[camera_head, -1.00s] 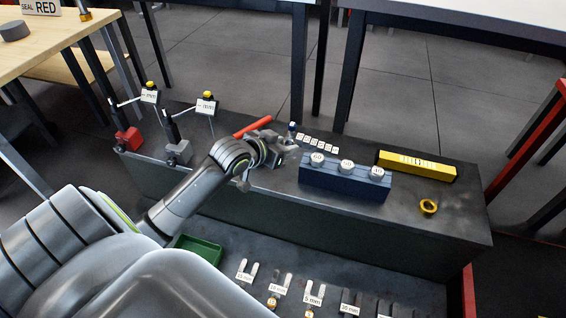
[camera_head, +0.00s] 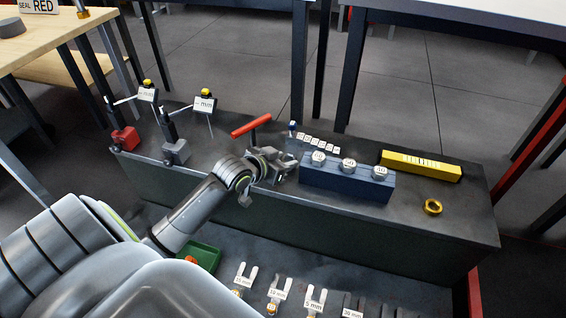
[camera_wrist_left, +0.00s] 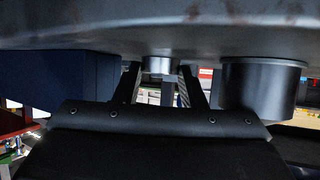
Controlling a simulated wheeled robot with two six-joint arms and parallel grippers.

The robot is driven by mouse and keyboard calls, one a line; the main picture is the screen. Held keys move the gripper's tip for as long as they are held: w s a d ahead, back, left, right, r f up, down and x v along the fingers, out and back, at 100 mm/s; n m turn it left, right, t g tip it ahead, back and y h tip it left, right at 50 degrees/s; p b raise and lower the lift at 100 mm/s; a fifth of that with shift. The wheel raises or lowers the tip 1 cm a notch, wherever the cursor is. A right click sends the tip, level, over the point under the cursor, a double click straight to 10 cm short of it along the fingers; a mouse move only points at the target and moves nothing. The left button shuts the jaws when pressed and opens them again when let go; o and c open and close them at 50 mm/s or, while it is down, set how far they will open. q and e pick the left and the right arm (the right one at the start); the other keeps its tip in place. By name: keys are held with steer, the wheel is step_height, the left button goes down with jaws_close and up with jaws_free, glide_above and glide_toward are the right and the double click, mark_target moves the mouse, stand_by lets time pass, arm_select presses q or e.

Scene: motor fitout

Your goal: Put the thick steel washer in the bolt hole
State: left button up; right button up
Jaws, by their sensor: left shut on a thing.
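My left gripper (camera_head: 287,166) is low over the dark steel bench (camera_head: 430,235), just left of the blue block (camera_head: 345,183). In the left wrist view its fingers (camera_wrist_left: 160,88) are shut on a small steel round piece (camera_wrist_left: 160,65); I cannot tell whether this is the thick washer. A larger dark steel cylinder (camera_wrist_left: 262,85) is to its right in that view, and the blue block (camera_wrist_left: 60,80) is to its left. Three steel round pieces with labels, one of them here (camera_head: 348,164), sit on the blue block. I cannot make out the bolt hole. My right gripper is not in view.
A red-handled tool (camera_head: 251,125) stands behind my gripper. A yellow block (camera_head: 420,166) and a brass ring (camera_head: 432,207) are on the right. Two gauge stands (camera_head: 175,150) are on the left. A green tray (camera_head: 205,257) and labelled forks (camera_head: 278,290) lie below in front.

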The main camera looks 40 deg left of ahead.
arm_select(q)
steer(key=shift+r, duration=0.1)
steer(key=o, duration=0.7)
steer(key=shift+o, duration=0.4)
